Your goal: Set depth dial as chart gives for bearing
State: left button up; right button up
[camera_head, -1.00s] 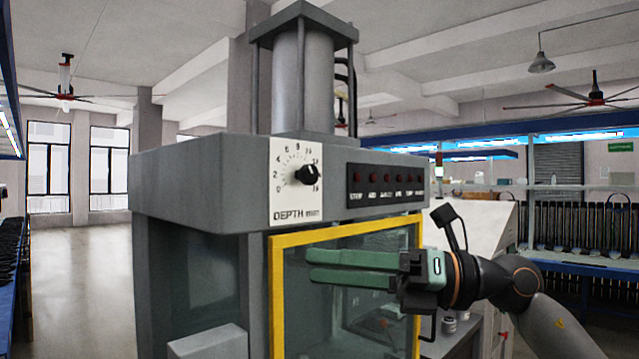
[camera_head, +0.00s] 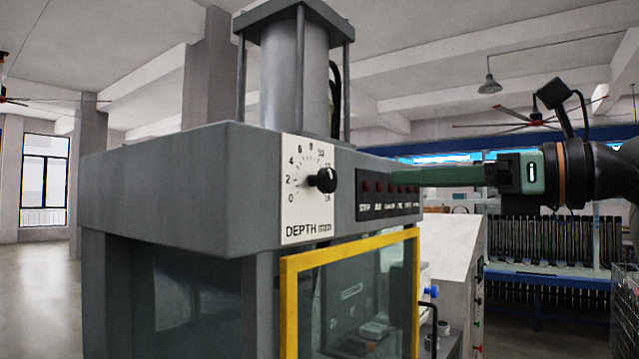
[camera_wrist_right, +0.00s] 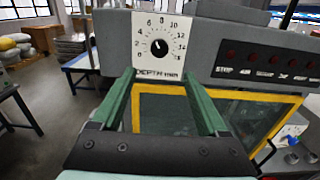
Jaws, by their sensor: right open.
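The depth dial is a black round knob (camera_head: 322,180) on a white plate marked DEPTH (camera_head: 304,215), with numbers around it, on the front of a grey press (camera_head: 180,190). In the right wrist view the knob (camera_wrist_right: 160,48) faces me, with a small light mark on its upper left; the exact setting is hard to read. My right gripper (camera_head: 402,177) has green fingers, seen edge-on in front of the button panel, apart from the knob. In the wrist view its two fingers (camera_wrist_right: 154,80) are spread and empty, below the dial. My left gripper and any chart are not in view.
A black panel (camera_head: 388,203) with red buttons sits right of the dial. Below is a yellow-framed glass door (camera_head: 289,310). A cylinder with posts (camera_head: 294,80) stands on top. Shelving (camera_head: 540,235) is at the right. The floor (camera_head: 40,290) at left is open.

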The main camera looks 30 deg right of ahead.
aim_at(332, 182)
jog(key=p+x, duration=0.2)
jog(key=x, duration=0.9)
jog(key=shift+w+a, duration=0.2)
jog(key=shift+w, duration=0.15)
grip_shut()
